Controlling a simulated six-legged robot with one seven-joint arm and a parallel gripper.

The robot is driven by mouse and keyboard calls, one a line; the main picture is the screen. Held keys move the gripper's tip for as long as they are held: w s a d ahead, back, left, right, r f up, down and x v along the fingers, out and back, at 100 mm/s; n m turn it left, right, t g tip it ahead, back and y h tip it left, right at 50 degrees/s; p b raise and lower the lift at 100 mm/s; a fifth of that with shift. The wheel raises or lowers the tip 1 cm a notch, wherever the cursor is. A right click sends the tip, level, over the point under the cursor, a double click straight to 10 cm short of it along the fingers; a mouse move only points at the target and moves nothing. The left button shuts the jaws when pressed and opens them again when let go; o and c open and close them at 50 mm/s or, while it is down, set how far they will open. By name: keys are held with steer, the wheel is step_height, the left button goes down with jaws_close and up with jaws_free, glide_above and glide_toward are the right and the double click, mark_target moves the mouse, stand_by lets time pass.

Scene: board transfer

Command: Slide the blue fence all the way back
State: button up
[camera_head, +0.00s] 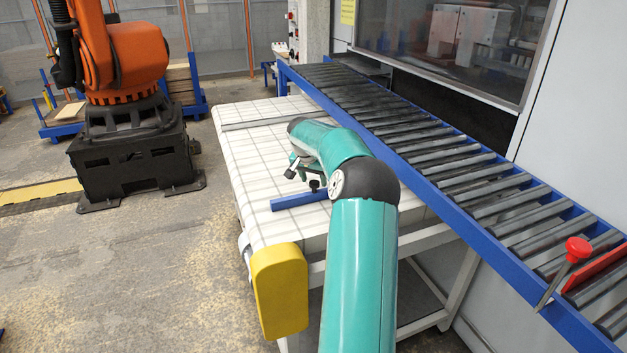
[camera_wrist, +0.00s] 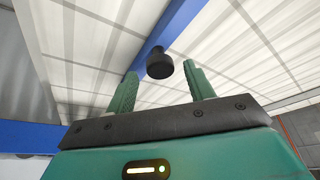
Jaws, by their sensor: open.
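The blue fence (camera_head: 300,201) lies across the white gridded table, partly hidden behind my arm. The knob also shows in the head view (camera_head: 314,185). My gripper (camera_wrist: 160,72) is open, with one green finger on each side of the knob in the wrist view. Whether the fingers touch the knob cannot be told. In the head view my gripper (camera_head: 298,168) is just above the fence, near the knob.
The table (camera_head: 240,150) has a grey bar (camera_head: 265,122) across its far part. A blue-framed roller conveyor (camera_head: 440,155) runs along its right side. A yellow block (camera_head: 279,290) is at the table's near-left corner. An orange robot (camera_head: 122,60) stands on the floor to the left.

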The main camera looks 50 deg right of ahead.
steer(key=shift+w+d+f, duration=0.1)
steer(key=shift+d+f, duration=0.1)
steer(key=shift+f, duration=0.3)
steer(key=shift+c, duration=0.4)
jaws_close()
steer(key=shift+a, duration=0.1)
